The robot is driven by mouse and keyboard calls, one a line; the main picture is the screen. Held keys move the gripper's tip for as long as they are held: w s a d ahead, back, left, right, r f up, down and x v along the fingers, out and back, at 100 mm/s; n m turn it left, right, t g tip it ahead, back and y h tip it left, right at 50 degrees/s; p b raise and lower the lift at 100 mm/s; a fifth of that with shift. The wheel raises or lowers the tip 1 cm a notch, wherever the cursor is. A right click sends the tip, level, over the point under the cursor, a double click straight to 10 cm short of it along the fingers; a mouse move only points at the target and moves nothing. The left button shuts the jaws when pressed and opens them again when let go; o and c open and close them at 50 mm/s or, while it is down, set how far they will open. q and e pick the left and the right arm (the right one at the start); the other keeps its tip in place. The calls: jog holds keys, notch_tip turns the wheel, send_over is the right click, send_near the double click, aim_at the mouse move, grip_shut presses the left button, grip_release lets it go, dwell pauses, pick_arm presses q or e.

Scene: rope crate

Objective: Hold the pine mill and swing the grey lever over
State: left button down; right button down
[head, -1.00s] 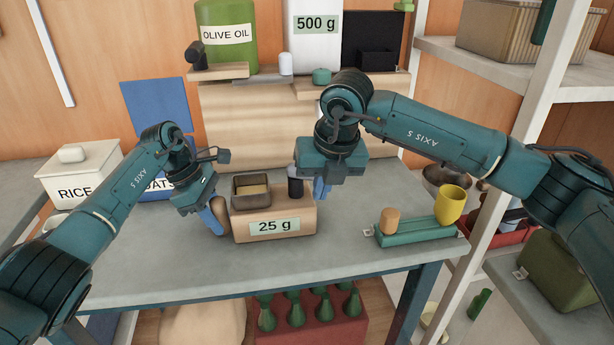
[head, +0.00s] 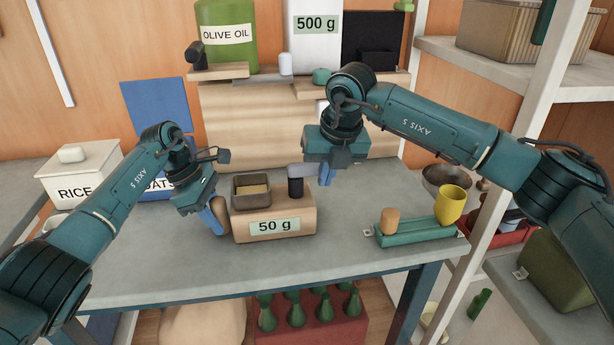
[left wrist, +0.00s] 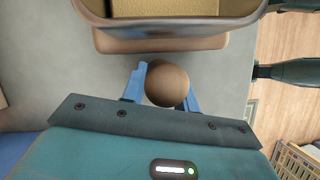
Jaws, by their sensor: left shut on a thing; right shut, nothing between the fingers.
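The pine mill (head: 300,215) stands on the grey worktop with a brown hopper (head: 236,200) on top and a label reading "50 g". A black post (head: 296,187) rises from its right part, and the grey lever (head: 304,170) points right from the post's top. My left gripper (head: 217,228) is shut on the brown handle (head: 224,215) at the mill's left side; the handle's round end (left wrist: 167,83) sits between the blue fingers in the left wrist view. My right gripper (head: 325,177) is shut and empty at the lever's right end; whether it touches is unclear.
A teal tray (head: 420,235) with a wooden peg (head: 390,221) and yellow cup (head: 451,204) stands to the right. The rice box (head: 85,180) is at the left. A shelf block (head: 250,130) with tins stands behind. The worktop in front is clear.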

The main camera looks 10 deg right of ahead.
pick_arm(q)
jog(key=shift+f, duration=0.1)
pick_arm(e)
jog(key=shift+w+d, duration=0.2)
jog(key=shift+w, duration=0.25)
jog(key=shift+w+d, duration=0.2)
jog(key=shift+w, duration=0.25)
jog(key=shift+s, duration=0.1)
jog(key=shift+r, duration=0.15)
jog(key=v, duration=0.6)
jog(key=shift+w+a+r, duration=0.25)
jog(key=shift+a+r, duration=0.2)
jog(key=shift+a, duration=0.15)
